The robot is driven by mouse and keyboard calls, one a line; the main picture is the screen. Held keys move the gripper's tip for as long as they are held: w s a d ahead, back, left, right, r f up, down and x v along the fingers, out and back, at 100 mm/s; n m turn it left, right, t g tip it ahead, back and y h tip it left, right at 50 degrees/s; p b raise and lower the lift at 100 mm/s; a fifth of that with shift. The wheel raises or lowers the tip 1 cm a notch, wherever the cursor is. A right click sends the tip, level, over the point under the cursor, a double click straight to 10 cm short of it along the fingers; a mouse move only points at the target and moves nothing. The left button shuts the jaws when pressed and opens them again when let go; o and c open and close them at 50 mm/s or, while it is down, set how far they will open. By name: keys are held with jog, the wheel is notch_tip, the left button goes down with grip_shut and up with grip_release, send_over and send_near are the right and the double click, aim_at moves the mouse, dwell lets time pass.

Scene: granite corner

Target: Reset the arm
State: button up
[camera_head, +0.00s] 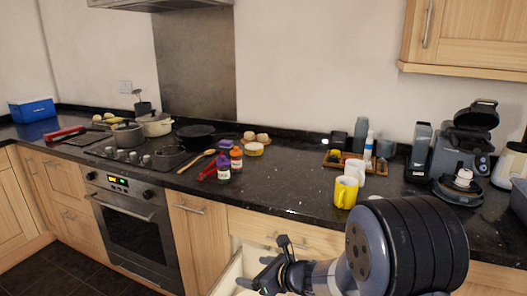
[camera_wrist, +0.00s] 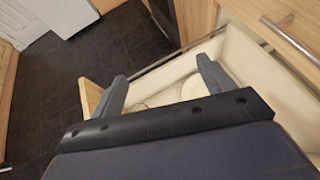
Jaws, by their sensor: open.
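My gripper (camera_head: 264,263) is at the bottom middle of the head view, in front of the counter and over a pulled-out drawer (camera_head: 228,272). In the wrist view my gripper (camera_wrist: 161,69) shows two grey fingers spread apart with nothing between them. The drawer (camera_wrist: 258,62) lies below and beyond the fingers. Pale round items (camera_wrist: 193,88) show partly inside it; the fingers and wrist hide the rest. My dark arm covers the lower right of the head view.
The black counter (camera_head: 290,190) carries a yellow mug (camera_head: 345,192), a wooden tray (camera_head: 333,159), bottles (camera_head: 222,165), and a coffee machine (camera_head: 462,150) at right. Pots stand on the hob (camera_head: 150,150) above the oven (camera_head: 135,222). Dark floor (camera_wrist: 60,85) is open at left.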

jog(key=d+r+m+t+h+p, duration=0.4)
jog(key=d+r+m+h+p, duration=0.1)
jog(key=d+r+p, duration=1.1)
jog(key=shift+w+d+r+m+h+p, duration=0.35)
jog(key=shift+r+m+p, duration=0.15)
jog(key=shift+r+m, duration=0.4)
jog(key=shift+r, duration=0.1)
